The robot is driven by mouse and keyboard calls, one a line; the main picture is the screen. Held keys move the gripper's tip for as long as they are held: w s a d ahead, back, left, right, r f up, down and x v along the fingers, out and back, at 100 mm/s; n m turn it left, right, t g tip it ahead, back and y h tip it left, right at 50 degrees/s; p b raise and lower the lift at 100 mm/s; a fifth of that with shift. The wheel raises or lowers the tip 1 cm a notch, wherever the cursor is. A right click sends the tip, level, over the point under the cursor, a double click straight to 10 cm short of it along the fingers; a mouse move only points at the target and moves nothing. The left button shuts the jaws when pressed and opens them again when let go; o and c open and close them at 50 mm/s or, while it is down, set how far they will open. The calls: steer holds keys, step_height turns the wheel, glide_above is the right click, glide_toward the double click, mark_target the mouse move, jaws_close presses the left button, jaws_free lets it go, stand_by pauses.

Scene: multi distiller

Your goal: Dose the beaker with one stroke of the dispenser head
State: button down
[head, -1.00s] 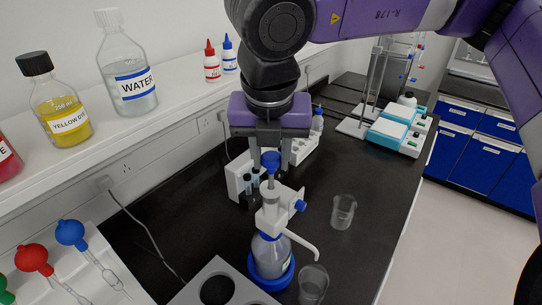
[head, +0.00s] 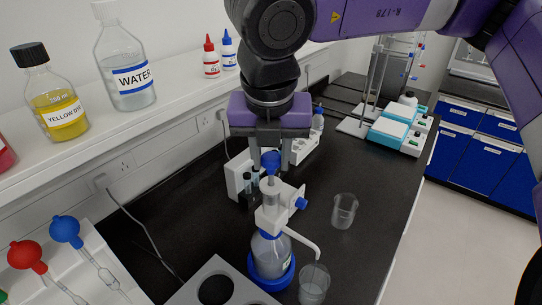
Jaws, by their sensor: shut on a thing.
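The dispenser bottle (head: 271,250) stands upright in a blue ring base (head: 284,281). Its white dispenser head (head: 268,219) has a blue top knob (head: 271,160) and a spout (head: 303,241) that curves down to the right. My gripper (head: 271,165) points down from above and is shut on the blue knob, with one finger on each side. A clear beaker (head: 313,285) stands at the spout's side, its rim close below the spout tip. I cannot tell whether it holds liquid.
A second clear beaker (head: 344,211) stands to the right on the black bench. A grey holder with round holes (head: 195,290) is at the front left. The bench's right side (head: 375,200) is mostly clear.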

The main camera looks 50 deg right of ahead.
steer(key=shift+f+b, duration=1.4)
steer(key=shift+b, duration=0.5)
steer(key=c, duration=0.9)
jaws_free()
steer(key=shift+c, duration=0.2)
steer(key=shift+r, duration=0.1)
